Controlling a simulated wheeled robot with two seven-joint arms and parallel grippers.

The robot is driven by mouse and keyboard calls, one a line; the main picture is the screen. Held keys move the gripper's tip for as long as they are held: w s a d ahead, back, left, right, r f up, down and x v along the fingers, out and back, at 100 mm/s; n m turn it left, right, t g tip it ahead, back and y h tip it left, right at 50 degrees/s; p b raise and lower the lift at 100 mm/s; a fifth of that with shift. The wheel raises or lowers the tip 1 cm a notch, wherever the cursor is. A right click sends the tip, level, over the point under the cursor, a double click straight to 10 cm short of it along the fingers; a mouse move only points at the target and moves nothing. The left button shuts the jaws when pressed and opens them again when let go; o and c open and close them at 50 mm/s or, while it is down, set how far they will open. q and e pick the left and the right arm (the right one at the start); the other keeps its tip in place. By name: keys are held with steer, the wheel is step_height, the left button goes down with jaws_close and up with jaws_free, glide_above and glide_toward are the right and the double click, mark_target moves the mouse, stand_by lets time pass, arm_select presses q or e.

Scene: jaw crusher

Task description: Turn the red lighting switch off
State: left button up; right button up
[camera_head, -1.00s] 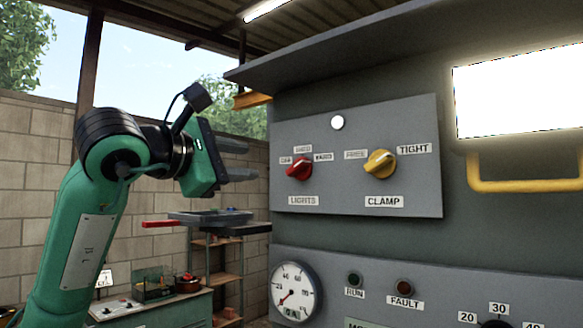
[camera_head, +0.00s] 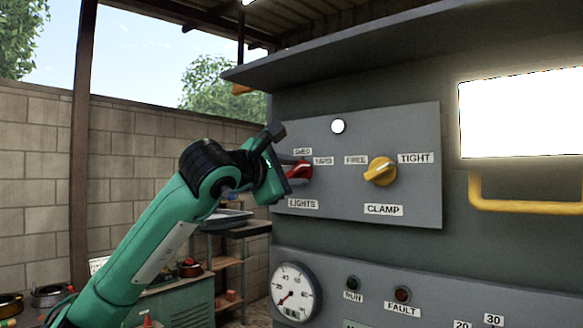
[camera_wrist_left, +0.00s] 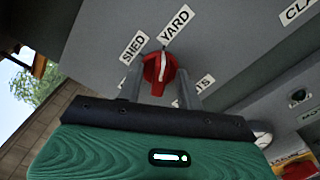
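The red lights switch (camera_head: 301,170) is on the grey upper panel, above the LIGHTS label (camera_head: 303,204). The SHED and YARD labels show beside it; the left-hand label is hidden behind my gripper. My left gripper (camera_head: 288,176) is at the switch and covers its left part. In the left wrist view the red knob (camera_wrist_left: 159,72) sits between my two open fingers (camera_wrist_left: 160,84), one on each side, with a gap visible. Its white pointer mark points up toward the SHED and YARD labels. My right gripper is not in view.
A yellow CLAMP knob (camera_head: 380,171) is to the right on the same panel (camera_head: 420,130), with a white round lamp (camera_head: 338,126) above. A yellow handle (camera_head: 520,207) protrudes further right. A gauge (camera_head: 294,291) and lamps are on the lower panel. A shelf (camera_head: 228,265) stands behind my arm.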

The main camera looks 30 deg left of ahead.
arm_select(q)
jaws_close()
